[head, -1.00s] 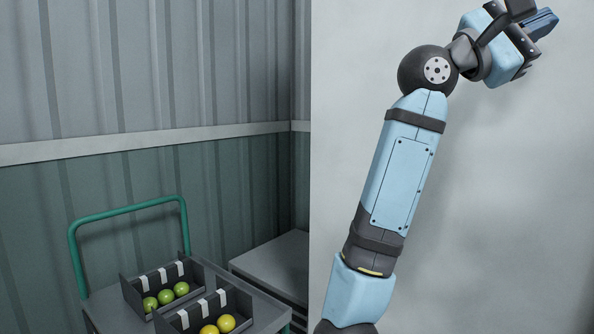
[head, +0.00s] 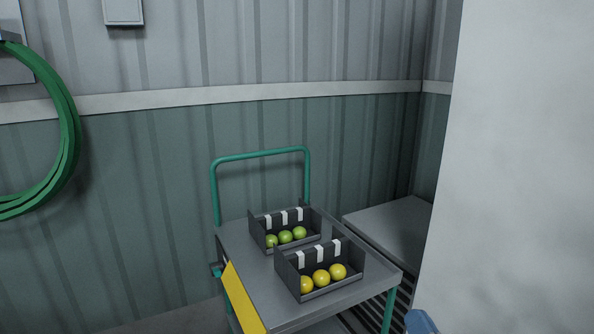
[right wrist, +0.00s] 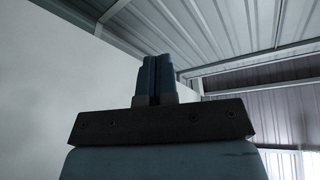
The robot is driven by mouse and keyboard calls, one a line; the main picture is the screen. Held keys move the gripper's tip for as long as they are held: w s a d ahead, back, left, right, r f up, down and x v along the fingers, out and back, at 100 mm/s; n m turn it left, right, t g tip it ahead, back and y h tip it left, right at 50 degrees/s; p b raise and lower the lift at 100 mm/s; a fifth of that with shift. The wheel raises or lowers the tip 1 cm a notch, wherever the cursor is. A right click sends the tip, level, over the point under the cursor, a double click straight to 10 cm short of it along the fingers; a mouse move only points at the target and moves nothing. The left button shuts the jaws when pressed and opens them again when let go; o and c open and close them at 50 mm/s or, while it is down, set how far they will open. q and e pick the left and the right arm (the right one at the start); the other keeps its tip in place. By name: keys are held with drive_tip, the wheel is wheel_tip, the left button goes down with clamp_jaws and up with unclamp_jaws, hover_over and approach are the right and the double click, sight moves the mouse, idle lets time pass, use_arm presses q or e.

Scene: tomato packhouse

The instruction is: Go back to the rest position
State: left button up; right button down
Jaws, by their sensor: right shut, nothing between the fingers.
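My right gripper (right wrist: 156,76) shows in the right wrist view. Its two blue fingers stand side by side, pressed together, with nothing between them. It points up toward the roof, clear of any object. In the head view only a small blue piece of my right arm shows at the bottom edge, right of the trolley. My left gripper is in neither view.
A trolley (head: 350,297) with a green handle (head: 262,153) carries a box of green tomatoes (head: 256,225) and a box of yellow ones (head: 290,278). A grey surface (head: 390,225) stands behind it. A pale wall (head: 520,160) fills the right. A green hose (head: 70,150) hangs left.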

drive_tip(key=s+a+f+n+g, duration=0.2)
drive_tip(key=s+f+n+g, duration=0.15)
drive_tip(key=s+f, duration=0.6)
drive_tip(key=s+a+f+n+g, duration=0.3)
drive_tip(key=s+f+g, duration=0.2)
drive_tip(key=s+f, duration=0.45)
use_arm(q)
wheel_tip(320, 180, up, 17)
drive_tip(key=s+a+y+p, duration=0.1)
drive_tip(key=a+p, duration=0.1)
drive_tip(key=p, duration=2.7)
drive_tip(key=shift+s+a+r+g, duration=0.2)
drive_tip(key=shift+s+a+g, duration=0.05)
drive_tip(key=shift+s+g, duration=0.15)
use_arm(e)
drive_tip(key=d+r+h, duration=0.1)
drive_tip(key=d+r, duration=0.2)
drive_tip(key=r, duration=1.3)
drive_tip(key=shift+w+g+h, duration=0.15)
drive_tip(key=shift+g+h, duration=0.15)
drive_tip(key=shift+g, duration=0.15)
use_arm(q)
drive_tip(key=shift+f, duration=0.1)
use_arm(e)
drive_tip(key=shift+f, duration=0.1)
drive_tip(key=shift+d, duration=0.1)
